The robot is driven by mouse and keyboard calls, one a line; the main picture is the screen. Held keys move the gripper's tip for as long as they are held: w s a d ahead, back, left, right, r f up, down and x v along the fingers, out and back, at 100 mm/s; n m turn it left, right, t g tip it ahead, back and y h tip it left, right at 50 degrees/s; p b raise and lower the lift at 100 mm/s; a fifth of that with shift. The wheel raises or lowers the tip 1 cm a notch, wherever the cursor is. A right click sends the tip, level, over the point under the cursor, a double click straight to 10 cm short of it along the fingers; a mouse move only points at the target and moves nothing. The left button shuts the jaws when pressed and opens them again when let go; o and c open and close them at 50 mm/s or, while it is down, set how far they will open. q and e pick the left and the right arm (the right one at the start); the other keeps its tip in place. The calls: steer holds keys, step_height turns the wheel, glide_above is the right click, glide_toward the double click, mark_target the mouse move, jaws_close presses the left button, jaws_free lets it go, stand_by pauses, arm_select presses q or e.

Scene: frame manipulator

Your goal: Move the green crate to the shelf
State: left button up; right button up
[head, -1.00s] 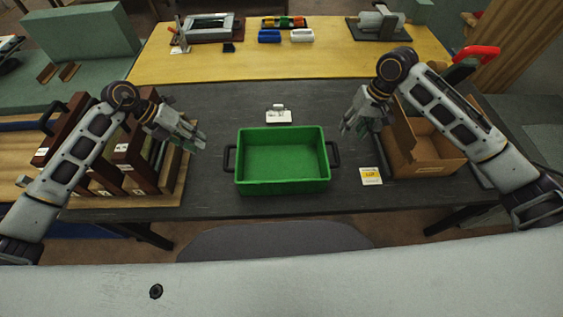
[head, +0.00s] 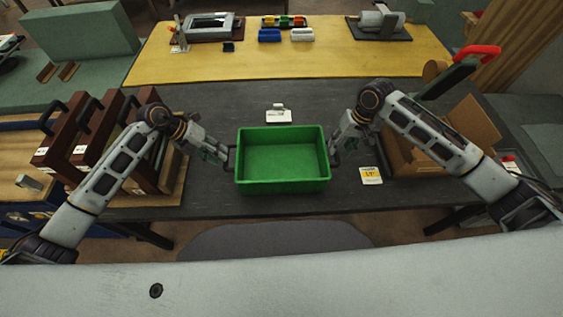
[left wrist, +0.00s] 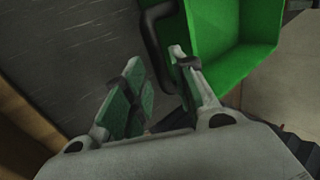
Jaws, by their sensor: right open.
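The green crate (head: 283,187) sits upright and empty on the dark table, with a dark handle on each side. It also shows in the left wrist view (left wrist: 235,25). My left gripper (head: 220,153) is at the crate's left handle. In the left wrist view its fingers (left wrist: 156,62) are apart, with the handle (left wrist: 152,32) just ahead of them, not clearly gripped. My right gripper (head: 336,146) is open at the right handle, which it partly hides. I cannot tell whether either gripper touches a handle. I cannot clearly identify the shelf.
Dark red-brown holders (head: 58,148) stand at the left, partly behind my left arm. An open cardboard box (head: 470,125) is at the right, behind my right arm. A yellow-and-white card (head: 371,176) and a small white item (head: 278,116) lie near the crate. A yellow table (head: 290,62) stands behind.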

mark_target(336, 153)
arm_select(q)
steer(key=shift+x, duration=2.35)
arm_select(e)
steer(key=shift+a+f, duration=0.25)
steer(key=shift+f, duration=0.9)
steer(key=shift+a+f, duration=0.2)
steer(key=shift+f, duration=0.95)
arm_select(q)
steer(key=c, duration=0.5)
arm_select(e)
steer(key=c, duration=0.5)
arm_select(q)
jaws_close()
arm_select(e)
jaws_close()
arm_select(q)
steer(key=shift+w, duration=0.1)
